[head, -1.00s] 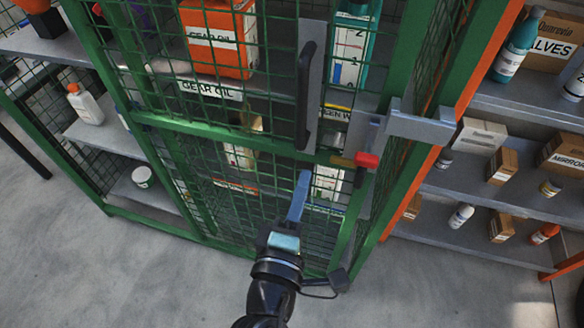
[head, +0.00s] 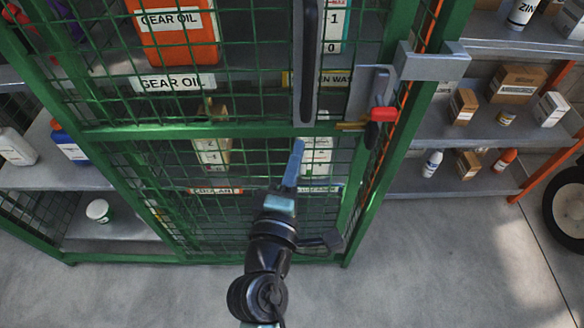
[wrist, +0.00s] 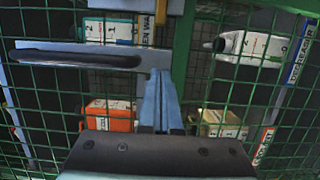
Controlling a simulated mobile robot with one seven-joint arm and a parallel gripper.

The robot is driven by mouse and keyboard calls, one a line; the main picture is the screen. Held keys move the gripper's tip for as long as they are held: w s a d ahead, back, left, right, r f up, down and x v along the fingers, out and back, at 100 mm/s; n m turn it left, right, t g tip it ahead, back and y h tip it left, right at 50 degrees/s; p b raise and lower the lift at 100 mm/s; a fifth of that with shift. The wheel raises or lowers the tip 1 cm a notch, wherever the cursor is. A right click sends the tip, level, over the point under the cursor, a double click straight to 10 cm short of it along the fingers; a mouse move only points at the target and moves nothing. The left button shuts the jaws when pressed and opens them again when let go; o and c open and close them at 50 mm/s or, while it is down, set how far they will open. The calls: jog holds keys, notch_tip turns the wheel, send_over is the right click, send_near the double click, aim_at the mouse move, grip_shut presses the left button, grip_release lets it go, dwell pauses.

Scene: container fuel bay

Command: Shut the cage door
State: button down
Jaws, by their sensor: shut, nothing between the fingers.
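The cage door (head: 235,131) is a green frame with wire mesh, seen through to shelves behind it. It stands at or close to its right-hand post; I cannot tell whether it is fully flush. Its dark upright handle (head: 306,65) sits on a grey plate, and it also shows in the wrist view (wrist: 85,60). A grey latch with a red-tipped lever (head: 382,114) is at the door's right edge. My gripper (head: 298,148) is shut and empty, in front of the mesh just below the handle. Contact with the door is unclear.
A grey bracket (head: 432,63) juts out at the right post above the latch. Open shelves (head: 450,186) with boxes and bottles stand to the right. A black tyre (head: 569,198) is at the right edge. The concrete floor (head: 420,265) in front is clear.

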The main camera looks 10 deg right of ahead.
jog(key=w+d+p, duration=0.1)
jog(key=w+d, duration=0.2)
jog(key=d, duration=0.1)
jog(key=shift+w+d+r+p, duration=0.1)
jog(key=shift+w+d+p, duration=0.05)
jog(key=shift+w+p, duration=0.25)
jog(key=shift+d, duration=0.5)
